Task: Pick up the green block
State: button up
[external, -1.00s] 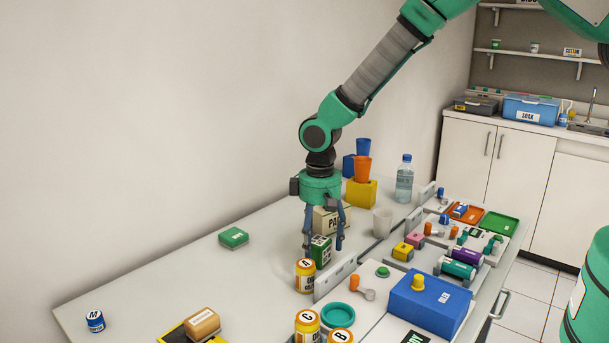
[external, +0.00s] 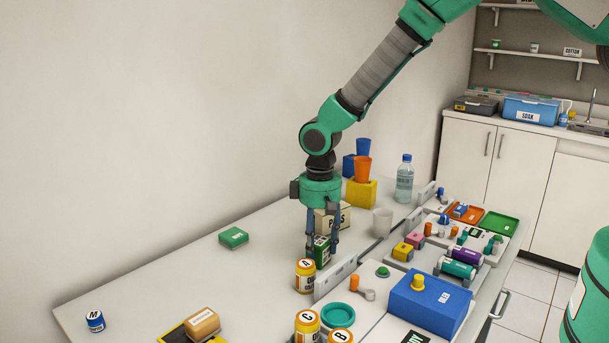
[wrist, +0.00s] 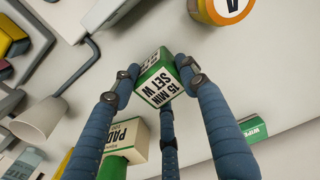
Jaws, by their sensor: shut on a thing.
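The green block (external: 321,252) has white labels, and one reads "15 MIN SET W" in the wrist view (wrist: 158,80). It sits on the white worktop behind the orange jar marked A. My gripper (external: 321,242) points straight down over it. Its blue fingers are shut on the block, also in the wrist view (wrist: 157,88), with a finger on either side and one below in the picture. I cannot see a clear gap under the block.
A flat green wipes box (external: 233,237) lies to the left. The jar A (external: 305,276) stands close in front. A pads box (external: 341,215) stands right behind, with a white cup (external: 382,222) to the right. The worktop left of the gripper is mostly clear.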

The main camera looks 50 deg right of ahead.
aim_at(318, 240)
jog(key=shift+r, duration=0.1)
notch_tip(318, 240, up, 10)
jog(key=shift+f+p, duration=0.1)
jog(key=shift+p, duration=0.65)
jog(key=shift+w, duration=0.1)
dwell(0.6)
